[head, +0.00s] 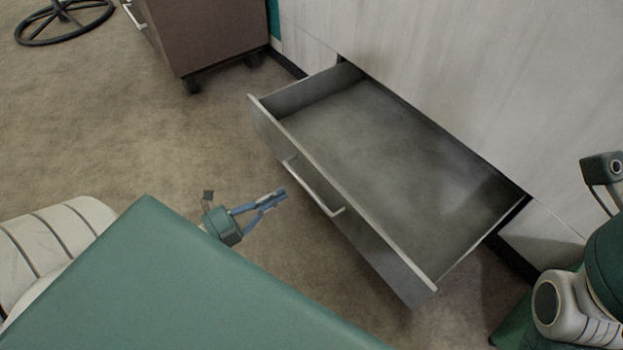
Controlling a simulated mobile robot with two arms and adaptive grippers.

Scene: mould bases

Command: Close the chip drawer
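The chip drawer (352,227) is pulled well out of a pale wood cabinet and looks empty inside. Its grey front carries a silver bar handle (312,188). My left gripper (280,198) is in front of the drawer, just left of the handle in the picture. Its blue fingers point toward the drawer front, and I see nothing between them. The fingertips look close together, but I cannot tell whether they are fully shut or touch the handle. My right arm shows at the right edge; its gripper fingers are not clearly visible.
The pale cabinet face (470,80) rises behind the drawer. A brown wheeled pedestal (208,38) stands at the upper left. A dark round stand base (62,22) is at the far upper left. The carpet (130,120) left of the drawer is clear.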

